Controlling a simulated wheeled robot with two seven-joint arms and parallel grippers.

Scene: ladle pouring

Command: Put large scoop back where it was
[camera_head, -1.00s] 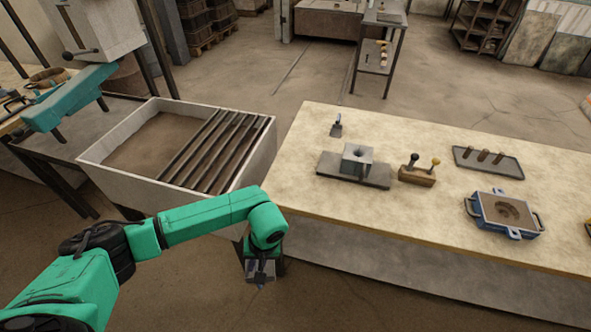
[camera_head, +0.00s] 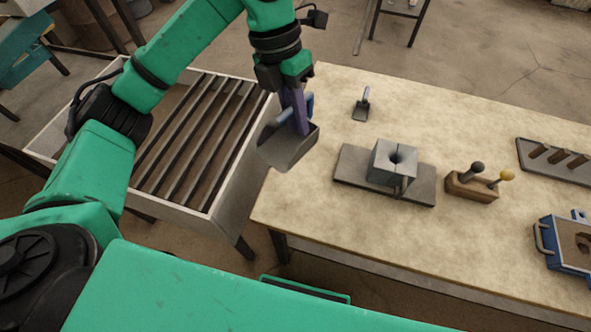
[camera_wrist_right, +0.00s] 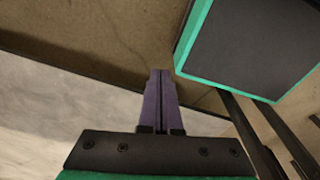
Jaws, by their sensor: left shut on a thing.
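The large scoop (camera_head: 288,148) is a grey metal pan with a blue handle. My left gripper (camera_head: 296,112), with purple fingers, is shut on its handle. The scoop hangs in the air at the table's left end, between the table and the barred sand box; its height is hard to judge. A smaller scoop (camera_head: 361,108) with a light blue handle lies on the table. My right gripper (camera_wrist_right: 160,78) shows in the right wrist view with its purple fingers together and nothing between them.
The pale table (camera_head: 330,215) carries a grey block mould (camera_head: 392,163) on a plate, a wooden holder (camera_head: 470,186) with two knobbed tools, a tray of rods (camera_head: 555,160) and a blue moulding box (camera_head: 566,245). The white-walled box (camera_head: 238,190) with dark bars stands left.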

